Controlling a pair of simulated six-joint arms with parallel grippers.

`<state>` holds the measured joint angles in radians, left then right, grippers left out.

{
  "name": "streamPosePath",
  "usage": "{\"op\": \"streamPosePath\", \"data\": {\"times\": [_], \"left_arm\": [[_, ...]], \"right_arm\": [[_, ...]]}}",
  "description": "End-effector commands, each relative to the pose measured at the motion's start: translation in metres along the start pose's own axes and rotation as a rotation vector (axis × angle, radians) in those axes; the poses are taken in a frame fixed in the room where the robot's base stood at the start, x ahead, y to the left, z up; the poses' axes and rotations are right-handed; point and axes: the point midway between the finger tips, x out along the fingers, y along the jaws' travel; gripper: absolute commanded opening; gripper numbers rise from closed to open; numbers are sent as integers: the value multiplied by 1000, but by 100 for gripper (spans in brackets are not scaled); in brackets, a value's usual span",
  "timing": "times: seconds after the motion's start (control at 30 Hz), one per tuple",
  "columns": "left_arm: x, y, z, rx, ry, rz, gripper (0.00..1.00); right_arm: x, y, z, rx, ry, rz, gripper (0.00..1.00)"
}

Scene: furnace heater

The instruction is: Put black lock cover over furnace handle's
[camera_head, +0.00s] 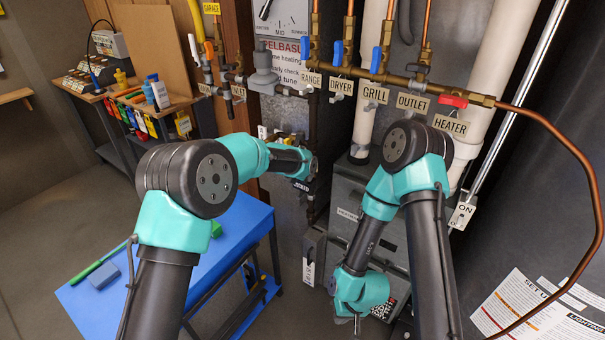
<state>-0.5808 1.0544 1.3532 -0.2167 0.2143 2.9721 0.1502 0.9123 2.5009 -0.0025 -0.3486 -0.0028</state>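My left arm reaches in over the blue table, and its gripper end (308,168) is beside the pipes left of the furnace. Its fingers are hidden or too small to tell, so I cannot see what it holds. My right arm bends down in front of the dark grey furnace (346,197). Its gripper (357,324) points down, low at the furnace front, and its fingers are mostly hidden. A dark grey box-like piece (314,243) with a hanging white tag sits at the furnace's left edge; I cannot tell whether it is the lock cover. No furnace handle is clearly visible.
Labelled gas valves line the pipe above, including a red heater handle (453,101) and blue handles (377,60). A copper pipe (576,160) curves down at right. The blue table (170,295) holds a green stick and a blue block. A workbench (150,105) stands behind.

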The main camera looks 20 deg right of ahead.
Motion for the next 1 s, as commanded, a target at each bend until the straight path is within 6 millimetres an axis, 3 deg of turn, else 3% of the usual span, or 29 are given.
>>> {"op": "streamPosePath", "data": {"times": [0.2, 0.23, 0.53, 0.83, 1.0], "left_arm": [[0, 0, 0, 0, 0, 0, 23], [0, 0, 0, 0, 0, 0, 48], [0, 0, 0, 0, 0, 0, 76], [-2, 0, 0, 0, 0, 0, 76], [-13, 0, 0, 0, 0, 0, 76]], "right_arm": [[0, 0, 0, 0, 0, 0, 0], [0, 0, 0, 0, 0, 0, 0], [0, 0, 0, 0, 0, 0, 0], [0, 0, 0, 0, 0, 0, 0], [0, 0, 0, 0, 0, 0, 0]]}}
